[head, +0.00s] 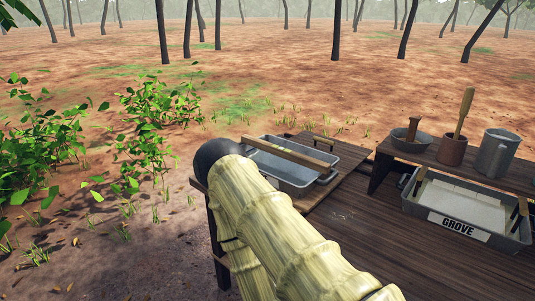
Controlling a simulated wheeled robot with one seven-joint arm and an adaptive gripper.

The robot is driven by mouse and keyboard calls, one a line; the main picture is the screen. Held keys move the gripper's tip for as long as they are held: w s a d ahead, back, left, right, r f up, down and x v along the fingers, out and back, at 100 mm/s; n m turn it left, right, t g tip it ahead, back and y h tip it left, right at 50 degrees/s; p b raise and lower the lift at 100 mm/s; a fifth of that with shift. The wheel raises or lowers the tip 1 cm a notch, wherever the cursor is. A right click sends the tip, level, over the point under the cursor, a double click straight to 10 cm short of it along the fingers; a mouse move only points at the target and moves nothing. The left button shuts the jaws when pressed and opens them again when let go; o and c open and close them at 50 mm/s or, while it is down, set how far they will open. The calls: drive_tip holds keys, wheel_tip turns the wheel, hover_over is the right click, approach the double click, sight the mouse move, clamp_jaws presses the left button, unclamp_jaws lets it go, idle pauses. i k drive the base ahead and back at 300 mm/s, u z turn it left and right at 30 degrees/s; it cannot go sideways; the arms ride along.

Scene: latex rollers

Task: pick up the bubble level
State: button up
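I cannot pick out the bubble level with certainty in the head view. A long light-wood bar (285,151) lies across a grey metal tray (291,185) on the left part of the dark wooden bench (395,245). I see no vial on the bar and cannot tell what it is. My gripper is out of the picture. A thick pale-yellow ribbed shape with a black rounded end hides the near left part of the bench.
A raised shelf (440,166) at the right holds a bowl with a pestle (411,138), a brown pot with a wooden paddle (452,150) and a grey jug (497,153). Below is a tray labelled GROVE (445,217). Leafy shrubs (150,115) grow at the left.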

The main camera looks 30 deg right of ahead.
sight(320, 166)
drive_tip(key=k, duration=0.35)
drive_tip(key=z, duration=0.75)
drive_tip(key=i, duration=0.5)
